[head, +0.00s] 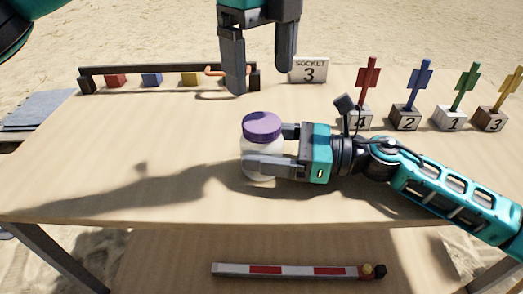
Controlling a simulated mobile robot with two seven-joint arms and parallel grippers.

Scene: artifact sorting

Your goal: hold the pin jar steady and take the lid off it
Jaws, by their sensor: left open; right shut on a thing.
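The pin jar (250,160) is a whitish, see-through jar standing upright on the table, with a purple lid (262,126) on its top. My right gripper (268,150) comes in from the right and is shut on the jar's body, one finger in front and one behind. My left gripper (262,80) hangs fingers-down above the table, higher and farther back than the jar. It is open, and nothing shows between its fingers. The jar's contents cannot be made out.
A dark rack (168,71) with red, blue and yellow blocks stands at the back left. Numbered blocks with coloured keys (405,118) stand at the right. A striped bar (290,270) lies below the table's front edge. The table's left front is clear.

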